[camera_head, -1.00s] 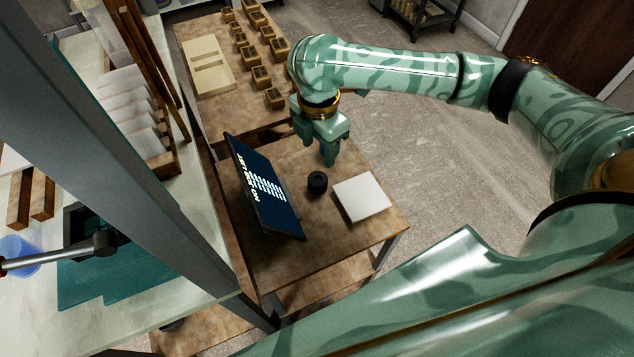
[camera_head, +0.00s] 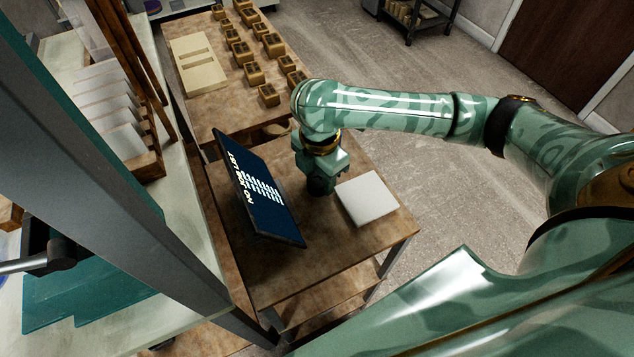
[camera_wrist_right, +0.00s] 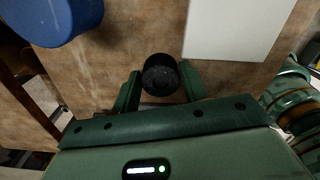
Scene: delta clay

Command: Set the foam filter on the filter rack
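A short black cylinder (camera_head: 318,187), seemingly the foam filter, stands on the brown table; it also shows in the right wrist view (camera_wrist_right: 160,76). My right gripper (camera_wrist_right: 160,84) points down at it, with one finger on either side. The fingers are apart, with a thin gap at the left finger; no firm grip shows. In the head view my right gripper (camera_head: 320,180) partly hides the cylinder. A flat white square block (camera_head: 367,198) lies just right of it, also in the wrist view (camera_wrist_right: 236,28). I cannot tell which thing is the filter rack. My left gripper is not in view.
A tilted dark screen (camera_head: 258,190) stands close left of my right gripper. A blue rounded thing (camera_wrist_right: 58,18) shows in the wrist view. A farther table holds several small wooden blocks (camera_head: 254,72) and a cream tray (camera_head: 198,65). White sheets stand in a wooden rack (camera_head: 148,165) at left.

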